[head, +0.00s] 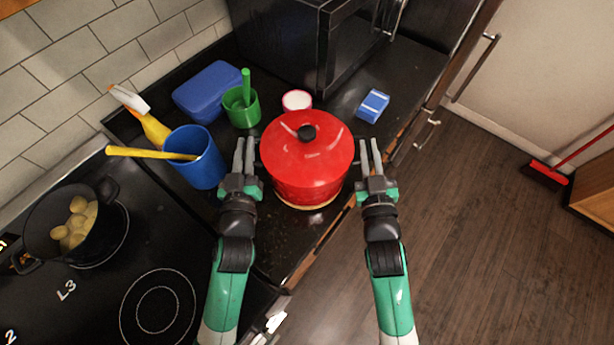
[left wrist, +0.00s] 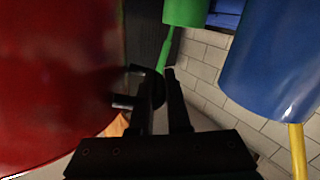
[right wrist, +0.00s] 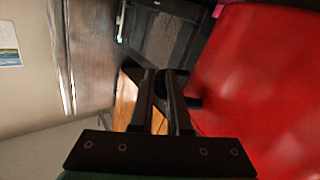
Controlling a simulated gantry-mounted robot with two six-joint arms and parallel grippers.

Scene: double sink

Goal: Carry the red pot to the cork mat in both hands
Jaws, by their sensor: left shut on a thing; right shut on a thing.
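The red pot (head: 310,178), lid on with a black knob, is upright at the counter's front edge between my two grippers. A tan rim of the cork mat (head: 312,206) shows beneath it; I cannot tell whether the pot touches the mat. My left gripper (head: 244,152) is shut on the pot's left handle, a black loop in the left wrist view (left wrist: 155,90). My right gripper (head: 370,152) is shut on the right handle, dark and partly hidden by the fingers in the right wrist view (right wrist: 192,102). Most of the mat is hidden under the pot.
A blue container (head: 196,160) with a yellow utensil stands close to my left gripper. A green cup (head: 242,112), a pink-rimmed white cup (head: 297,99) and a blue sponge (head: 374,105) stand behind. A black pot (head: 60,225) sits on the hob at left.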

